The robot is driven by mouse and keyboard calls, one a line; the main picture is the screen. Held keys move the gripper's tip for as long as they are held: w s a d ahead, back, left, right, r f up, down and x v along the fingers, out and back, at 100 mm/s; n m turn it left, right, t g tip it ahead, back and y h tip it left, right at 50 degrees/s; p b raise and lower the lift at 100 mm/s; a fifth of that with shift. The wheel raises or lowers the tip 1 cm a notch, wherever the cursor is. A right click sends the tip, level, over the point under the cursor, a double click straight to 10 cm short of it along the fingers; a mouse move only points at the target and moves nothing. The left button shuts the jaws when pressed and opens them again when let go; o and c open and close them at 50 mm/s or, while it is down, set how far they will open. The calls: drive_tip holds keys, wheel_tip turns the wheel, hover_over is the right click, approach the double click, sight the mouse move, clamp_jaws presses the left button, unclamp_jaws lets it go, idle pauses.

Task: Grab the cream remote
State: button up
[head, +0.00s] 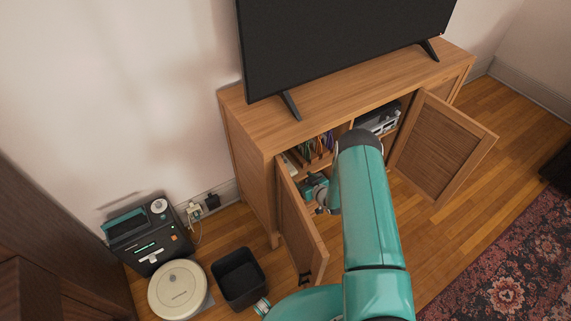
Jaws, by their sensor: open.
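I cannot make out the cream remote for certain. A small pale patch (291,161) shows inside the left part of the wooden TV cabinet (255,150), but it is too small to identify. My gripper (322,209) is at the opening of that left part, beside the open left door (303,235). It is small and partly hidden by my teal arm, which crosses in front of the cabinet. My gripper is open, and I see nothing held in it.
The right cabinet door (440,145) also stands open. A device (378,118) and several upright thin items (318,146) are inside. A TV (340,40) stands on top. A black bin (239,278), robot vacuum (178,289) and dock (148,236) are at lower left. A rug (510,270) lies right.

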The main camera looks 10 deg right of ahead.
sight(293, 172)
drive_tip(key=x, duration=0.7)
drive_tip(key=shift+w+f, duration=0.2)
drive_tip(key=shift+f, duration=0.05)
